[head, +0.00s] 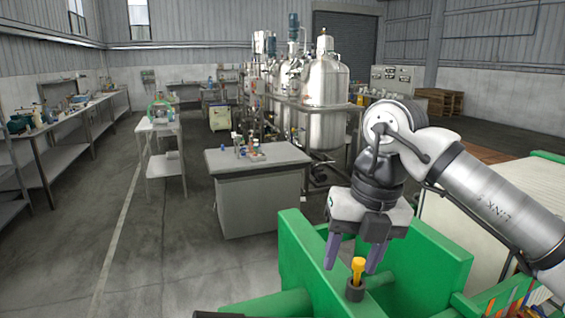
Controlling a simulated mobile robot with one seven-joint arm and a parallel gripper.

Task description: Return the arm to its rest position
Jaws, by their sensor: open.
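My gripper (352,257) hangs from my arm at the right of the head view. Its two purple-grey fingers point down and are spread apart, with nothing held between them. Below and between the fingertips, a yellow-handled thing (357,270) stands upright in a dark round holder (355,290). The fingers look apart from it, though the exact gap in depth is hard to tell. My arm is bent and comes in from the right edge.
A green frame (300,250) surrounds the holder. A grey bench (250,200) with small bottles stands ahead. Steel tanks (325,90) stand behind it. Shelved tables (70,135) line the left wall. The floor at left (150,260) is clear.

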